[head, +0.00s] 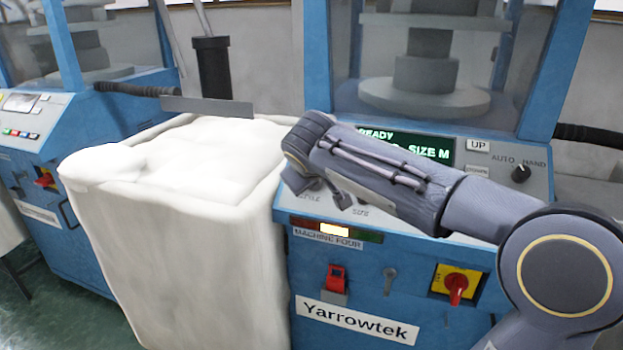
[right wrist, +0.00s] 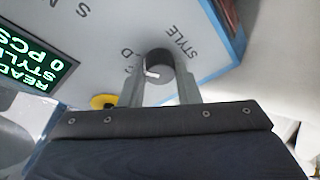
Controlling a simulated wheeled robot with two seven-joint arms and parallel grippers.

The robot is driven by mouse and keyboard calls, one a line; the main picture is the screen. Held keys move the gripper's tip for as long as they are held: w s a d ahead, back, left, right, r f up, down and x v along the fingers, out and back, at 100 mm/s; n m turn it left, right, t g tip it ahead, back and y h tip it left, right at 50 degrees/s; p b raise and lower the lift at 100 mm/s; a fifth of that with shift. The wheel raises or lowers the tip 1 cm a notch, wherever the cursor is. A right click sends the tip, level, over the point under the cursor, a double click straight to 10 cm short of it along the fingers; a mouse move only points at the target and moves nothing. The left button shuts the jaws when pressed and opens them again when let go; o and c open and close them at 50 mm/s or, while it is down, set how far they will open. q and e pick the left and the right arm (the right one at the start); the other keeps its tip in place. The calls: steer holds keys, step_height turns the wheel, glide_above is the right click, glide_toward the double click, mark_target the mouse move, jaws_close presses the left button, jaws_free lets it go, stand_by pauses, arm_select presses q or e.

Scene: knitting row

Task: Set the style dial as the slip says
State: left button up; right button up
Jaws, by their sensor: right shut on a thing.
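The style dial (right wrist: 158,66) is a dark round knob beside the printed word STYLE on the machine's pale panel. My right gripper (right wrist: 160,78) is shut on it, one finger on each side. A white pointer mark shows on the knob, towards the left in the right wrist view. Letters, one of them a D, are printed left of the knob; the fingers hide part of the scale. In the head view my right arm covers the dial. The display (head: 430,149) reads READY and SIZE M; its style letter is hidden. I see no slip. My left gripper is out of view.
A white cloth-filled bin (head: 190,230) stands left of the machine. Right of my arm are an UP button (head: 478,145) and an AUTO/HAND knob (head: 521,174).

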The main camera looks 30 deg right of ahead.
steer(key=o, duration=1)
steer(key=shift+c, duration=0.2)
steer(key=p+v, duration=0.1)
steer(key=v, duration=0.6)
steer(key=shift+s+a+r, duration=0.2)
steer(key=shift+s, duration=0.05)
